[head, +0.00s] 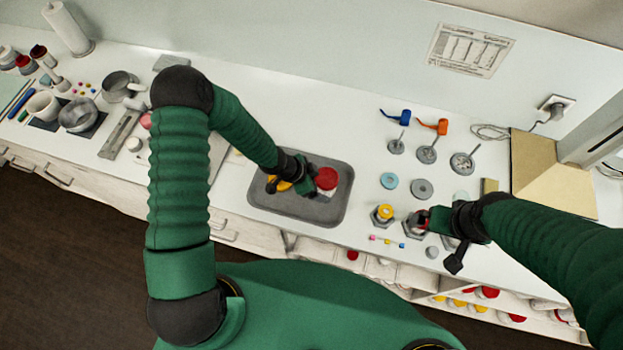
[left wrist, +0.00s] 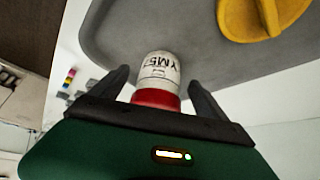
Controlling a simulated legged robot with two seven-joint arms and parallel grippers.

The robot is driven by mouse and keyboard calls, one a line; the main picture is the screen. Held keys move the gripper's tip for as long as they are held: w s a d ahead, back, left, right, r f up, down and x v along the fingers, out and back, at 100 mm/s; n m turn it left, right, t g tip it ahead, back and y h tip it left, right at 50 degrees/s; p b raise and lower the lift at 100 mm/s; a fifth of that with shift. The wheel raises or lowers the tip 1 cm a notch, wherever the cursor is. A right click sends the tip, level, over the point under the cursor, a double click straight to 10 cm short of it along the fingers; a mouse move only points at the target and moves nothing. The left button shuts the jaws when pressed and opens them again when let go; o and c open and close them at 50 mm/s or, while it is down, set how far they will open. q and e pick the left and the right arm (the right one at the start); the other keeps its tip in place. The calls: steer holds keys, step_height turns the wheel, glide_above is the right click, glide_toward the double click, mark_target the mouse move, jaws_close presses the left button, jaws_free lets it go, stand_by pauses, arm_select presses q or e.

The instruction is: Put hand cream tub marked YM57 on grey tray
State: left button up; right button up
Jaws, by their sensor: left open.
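The grey tray (head: 300,209) lies on the white counter, and it fills the upper part of the left wrist view (left wrist: 120,30). A white hand cream tub with a red lid (head: 326,179) is at the tray's right side. In the left wrist view the tub (left wrist: 159,72) shows the letters YM5; the rest of the mark is cut off by its curve. My left gripper (head: 309,180) is open, with its fingers (left wrist: 158,82) on either side of the tub. My right gripper (head: 424,220) is over the metal parts at right; its jaws are unclear.
A yellow object (left wrist: 262,16) lies on the tray beside the tub. Pots and a paper roll (head: 67,27) stand at left. The counter behind the tray is clear.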

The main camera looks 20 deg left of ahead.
arm_select(q)
steer(key=s+a+r+n+g+y+p, duration=0.1)
steer(key=s+a+r+n+y, duration=0.15)
steer(key=a+r, duration=0.3)
steer(key=s+a+r+n+y, duration=0.1)
steer(key=s+a+r+y, duration=0.1)
steer(key=s+a+r, duration=0.35)
steer(key=s+d+r+n, duration=0.2)
steer(key=s+r+n, duration=0.3)
steer(key=r, duration=0.7)
steer(key=shift+s+n, duration=0.15)
steer(key=shift+n, duration=1.2)
arm_select(e)
steer(key=shift+s+a+r, duration=0.3)
steer(key=shift+r, duration=0.25)
